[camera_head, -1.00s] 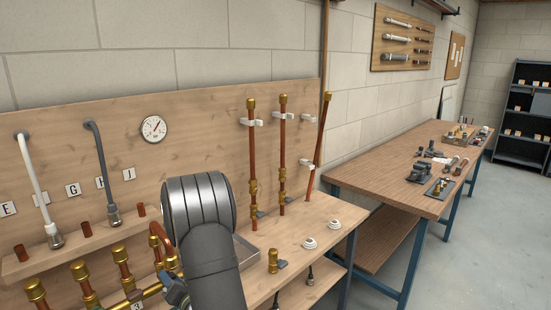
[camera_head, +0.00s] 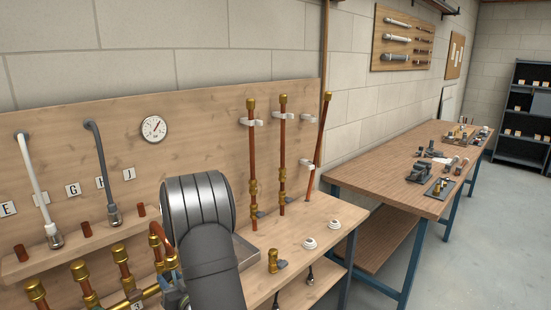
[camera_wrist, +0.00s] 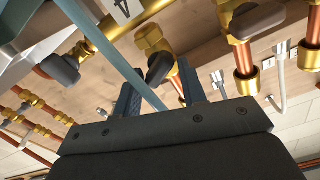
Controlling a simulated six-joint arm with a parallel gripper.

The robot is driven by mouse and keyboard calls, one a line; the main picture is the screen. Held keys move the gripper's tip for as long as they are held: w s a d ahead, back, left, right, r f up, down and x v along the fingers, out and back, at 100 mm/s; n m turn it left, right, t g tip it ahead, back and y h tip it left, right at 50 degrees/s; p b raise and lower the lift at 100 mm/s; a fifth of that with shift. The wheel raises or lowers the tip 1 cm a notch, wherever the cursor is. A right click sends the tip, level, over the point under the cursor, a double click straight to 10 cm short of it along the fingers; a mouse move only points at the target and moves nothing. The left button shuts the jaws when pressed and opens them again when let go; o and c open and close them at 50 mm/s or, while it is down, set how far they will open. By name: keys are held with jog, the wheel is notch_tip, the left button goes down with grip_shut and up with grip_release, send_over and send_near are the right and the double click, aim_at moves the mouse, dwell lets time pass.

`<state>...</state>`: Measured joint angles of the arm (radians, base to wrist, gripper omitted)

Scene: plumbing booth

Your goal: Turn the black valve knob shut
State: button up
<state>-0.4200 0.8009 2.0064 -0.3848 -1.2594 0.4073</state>
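Several black valve knobs show in the wrist view; I cannot tell for certain which one the task means. One black knob (camera_wrist: 160,69) sits on a brass valve (camera_wrist: 150,40) just beyond and between my fingertips. A second black knob (camera_wrist: 256,21) is to the right on another brass fitting, and a third (camera_wrist: 62,67) is to the left. My gripper (camera_wrist: 158,88) is open, its two blue-grey fingers apart with nothing seen held. Contact with the middle knob cannot be made out. In the head view my arm hides most of the gripper and the valves near it.
Brass and copper pipework (camera_head: 122,268) crowds the lower left of the head view. A pressure gauge (camera_head: 154,128) is on the wooden board. A wooden workbench (camera_head: 375,165) with tools stands to the right. A teal bar (camera_wrist: 115,45) crosses the wrist view near my left finger.

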jog(key=o, duration=0.5)
jog(key=w+d+r+m+t+h, duration=0.1)
jog(key=d+r+t, duration=0.15)
jog(key=d, duration=0.45)
jog(key=s+d+f+n+g+y, duration=0.1)
jog(key=s+d+n, duration=0.1)
jog(key=s+n, duration=0.35)
jog(key=s+d+f+n+g, duration=0.2)
jog(key=s+n, duration=0.2)
jog(key=s, duration=0.3)
jog(key=shift+n+t, duration=0.25)
jog(key=x, duration=1.7)
jog(key=shift+w+a+r, duration=0.15)
jog(key=shift+w+a, duration=0.05)
jog(key=c, duration=1)
